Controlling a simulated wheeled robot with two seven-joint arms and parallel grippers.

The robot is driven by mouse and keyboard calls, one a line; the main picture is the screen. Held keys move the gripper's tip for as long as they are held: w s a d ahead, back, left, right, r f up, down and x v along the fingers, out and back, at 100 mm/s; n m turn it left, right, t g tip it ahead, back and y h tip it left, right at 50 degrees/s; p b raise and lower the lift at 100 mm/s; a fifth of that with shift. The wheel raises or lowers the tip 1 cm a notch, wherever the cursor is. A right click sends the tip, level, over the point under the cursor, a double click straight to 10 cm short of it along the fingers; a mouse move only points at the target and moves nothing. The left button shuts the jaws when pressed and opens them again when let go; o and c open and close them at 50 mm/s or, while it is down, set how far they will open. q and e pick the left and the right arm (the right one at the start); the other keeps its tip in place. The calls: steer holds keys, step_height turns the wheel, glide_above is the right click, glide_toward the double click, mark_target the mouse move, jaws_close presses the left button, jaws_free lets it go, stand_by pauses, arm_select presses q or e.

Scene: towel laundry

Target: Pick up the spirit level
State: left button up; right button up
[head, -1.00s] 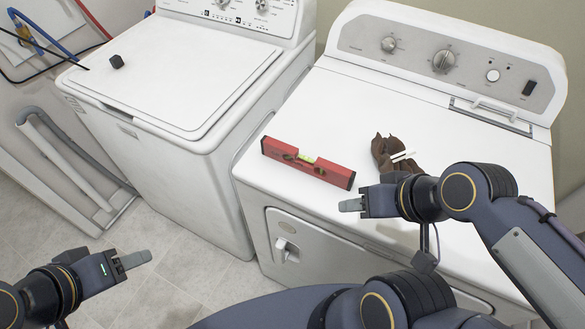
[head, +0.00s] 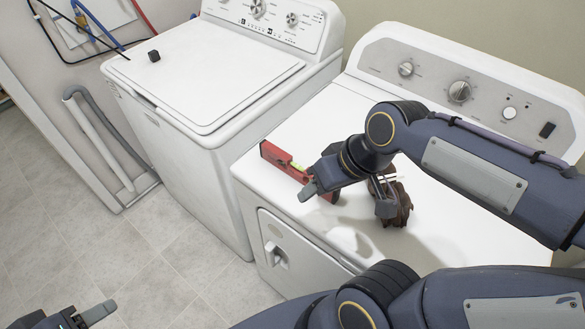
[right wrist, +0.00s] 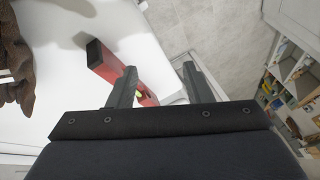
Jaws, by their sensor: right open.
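The red spirit level (head: 278,157) lies on top of the right white machine, along its front left edge. Its right end is partly hidden behind my right gripper (head: 308,188) in the head view. In the right wrist view the spirit level (right wrist: 104,64) shows beyond the fingers, its dark end cap toward the upper left and its bright vial near the left finger. My right gripper, also in the wrist view (right wrist: 160,85), is open and empty above the level's right part. My left gripper (head: 90,316) is at the bottom left, away from the machines; its jaw opening is unclear.
The right machine (head: 345,245) has a raised control panel behind. The left machine (head: 200,75) carries a small dark cube (head: 154,56).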

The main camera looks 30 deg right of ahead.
steer(key=w, duration=0.1)
steer(key=n+g+h+p, duration=0.3)
steer(key=n+g+h, duration=0.1)
glide_above(298, 163)
steer(key=shift+s+a+f, duration=0.15)
steer(key=shift+a+f, duration=0.05)
steer(key=shift+f, duration=0.65)
step_height(298, 163, down, 8)
steer(key=shift+d+r, duration=0.15)
steer(key=shift+r, duration=0.1)
jaws_close()
